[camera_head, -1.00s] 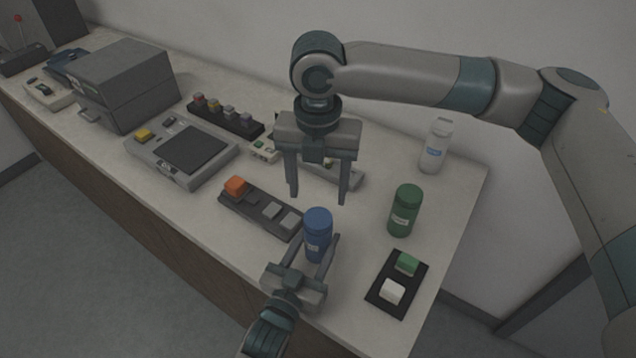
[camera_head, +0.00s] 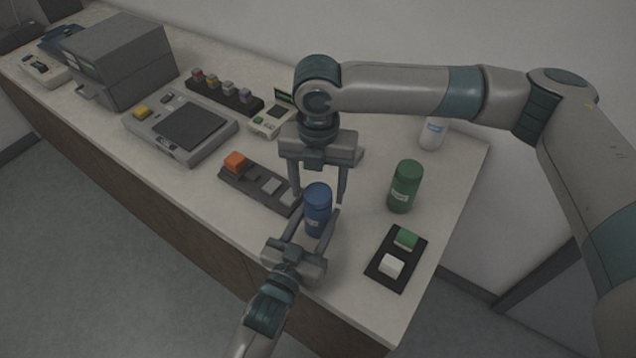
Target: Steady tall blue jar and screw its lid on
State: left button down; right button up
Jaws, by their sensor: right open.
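The tall blue jar (camera_head: 316,218) stands upright near the front of the bench, with its blue lid (camera_head: 317,189) seated on top; how tightly it is screwed cannot be seen. My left gripper (camera_head: 311,228) reaches in from the front, its two fingers on either side of the jar body, apparently shut on it. My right gripper (camera_head: 319,196) points down from above with its jaws open. Its fingers straddle the lid, one on each side, with visible gaps.
A green jar (camera_head: 404,188) and a black tray (camera_head: 377,279) with green and white blocks stand to the right. A dark strip (camera_head: 246,187) with an orange block lies close on the left. A white bottle (camera_head: 431,135) is partly hidden behind my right arm.

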jog(key=c, duration=1.1)
jog(key=m, duration=0.4)
jog(key=shift+m, duration=0.4)
jog(key=m, duration=1.9)
jog(key=shift+m, duration=0.3)
jog(key=o, duration=1.2)
jog(key=shift+o, duration=0.2)
